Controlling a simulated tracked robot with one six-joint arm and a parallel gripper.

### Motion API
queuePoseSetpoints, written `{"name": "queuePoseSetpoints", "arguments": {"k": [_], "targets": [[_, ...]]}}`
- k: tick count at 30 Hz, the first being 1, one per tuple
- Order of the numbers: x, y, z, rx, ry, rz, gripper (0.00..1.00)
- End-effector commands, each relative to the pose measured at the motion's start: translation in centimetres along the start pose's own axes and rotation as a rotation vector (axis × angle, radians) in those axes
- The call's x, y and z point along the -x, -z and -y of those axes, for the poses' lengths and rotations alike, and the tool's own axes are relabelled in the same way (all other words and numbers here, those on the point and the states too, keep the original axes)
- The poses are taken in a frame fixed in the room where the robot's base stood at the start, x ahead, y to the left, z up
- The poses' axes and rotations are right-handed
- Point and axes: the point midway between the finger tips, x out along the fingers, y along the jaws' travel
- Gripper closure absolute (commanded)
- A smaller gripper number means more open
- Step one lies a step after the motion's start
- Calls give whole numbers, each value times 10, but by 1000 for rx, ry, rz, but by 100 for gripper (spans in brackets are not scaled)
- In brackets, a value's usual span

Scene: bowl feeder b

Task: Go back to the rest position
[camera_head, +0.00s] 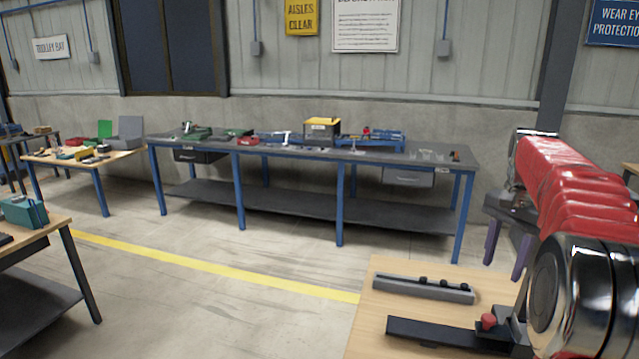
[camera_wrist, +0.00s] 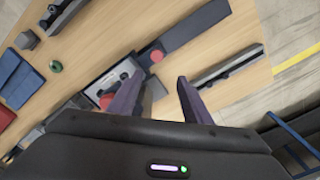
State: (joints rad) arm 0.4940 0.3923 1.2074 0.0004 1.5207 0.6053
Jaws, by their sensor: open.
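My gripper (camera_head: 506,252) is at the right in the head view, its two purple fingers pointing down above a wooden table (camera_head: 385,325). In the wrist view my gripper (camera_wrist: 158,84) shows its fingers spread apart with nothing held between them. The fingers are over a dark bar with a red knob (camera_wrist: 156,56) and a device with a dark case. My red-sleeved arm covers the right part of the head view and hides some of the table.
A grey rail with dark knobs (camera_head: 424,289) lies on the near table; it also shows in the wrist view (camera_wrist: 228,68). Blue blocks (camera_wrist: 14,78) lie at the wrist view's left. A long blue-legged workbench (camera_head: 270,150) stands by the wall. Open floor (camera_head: 190,290) lies between.

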Motion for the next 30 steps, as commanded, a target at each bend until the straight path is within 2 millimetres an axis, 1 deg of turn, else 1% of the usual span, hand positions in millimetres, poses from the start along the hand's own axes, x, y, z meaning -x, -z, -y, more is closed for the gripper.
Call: {"name": "queuePoseSetpoints", "arguments": {"k": [2, 5, 6, 9, 11, 14, 17, 30], "targets": [[-4, 4, 3, 36, 10, -16, 55], [-23, 4, 3, 92, 9, -14, 55], [-29, 3, 2, 111, 8, -14, 55], [-41, -3, -2, 160, 9, -16, 55], [-46, -10, -4, 194, 12, -22, 55], [-52, -26, -6, 258, 19, -34, 55], [-54, -49, -8, 330, 27, -52, 55], [-58, -153, -24, 615, 72, -146, 55]]}}
